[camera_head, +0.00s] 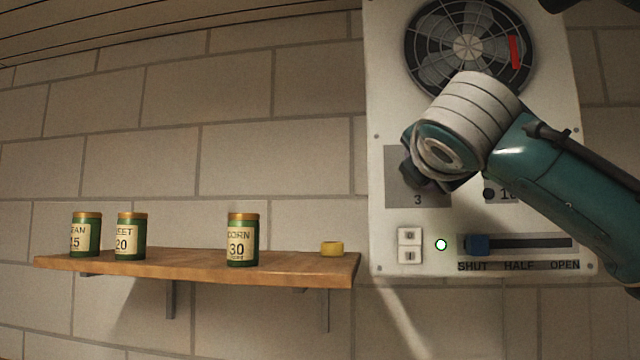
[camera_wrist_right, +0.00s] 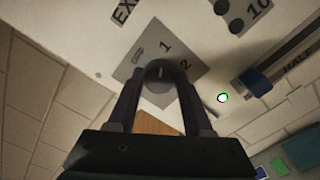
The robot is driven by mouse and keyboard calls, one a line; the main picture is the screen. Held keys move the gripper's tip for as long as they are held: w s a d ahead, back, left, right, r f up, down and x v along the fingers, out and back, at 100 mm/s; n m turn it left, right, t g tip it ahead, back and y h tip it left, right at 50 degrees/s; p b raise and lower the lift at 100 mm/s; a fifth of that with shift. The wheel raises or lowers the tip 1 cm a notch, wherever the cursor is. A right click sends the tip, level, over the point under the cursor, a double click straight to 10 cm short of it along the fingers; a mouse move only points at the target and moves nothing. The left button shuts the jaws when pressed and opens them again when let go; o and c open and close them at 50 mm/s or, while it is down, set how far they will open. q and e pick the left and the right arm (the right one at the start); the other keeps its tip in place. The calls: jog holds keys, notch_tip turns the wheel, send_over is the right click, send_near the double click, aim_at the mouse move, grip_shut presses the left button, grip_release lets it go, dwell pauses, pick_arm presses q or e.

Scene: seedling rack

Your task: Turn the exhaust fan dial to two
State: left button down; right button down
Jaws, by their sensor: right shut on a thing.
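The exhaust fan dial (camera_wrist_right: 159,73) is a dark round knob on a grey square plate (camera_wrist_right: 138,52) marked with numbers; 1 and 2 show in the right wrist view. In the head view my arm covers the dial, and the plate (camera_head: 398,165) shows a 3 at its lower edge. My right gripper (camera_wrist_right: 159,78) is shut on the dial, one finger on each side. A faint mark shows on the knob, but I cannot tell which number it points to. The fan (camera_head: 467,45) with a red strip is above. My left gripper is not in view.
The white panel (camera_head: 384,100) also has a 0/I switch (camera_head: 409,246), a lit green lamp (camera_head: 441,245) and a blue slider (camera_head: 478,245) at SHUT. A wooden shelf (camera_head: 195,265) at left holds green seed tins (camera_head: 242,240) and a yellow lid-like piece (camera_head: 332,249).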

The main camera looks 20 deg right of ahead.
jog(key=shift+d+f+m+b, duration=0.15)
jog(key=shift+m+b, duration=1.5)
jog(key=shift+m, duration=1.55)
jog(key=shift+a+f+m+b, duration=0.1)
jog(key=shift+m+b, duration=1.55)
jog(key=shift+m, duration=1.55)
jog(key=shift+d, duration=0.1)
jog(key=c, duration=0.7)
grip_release()
jog(key=shift+c, duration=0.2)
jog(key=o, duration=0.4)
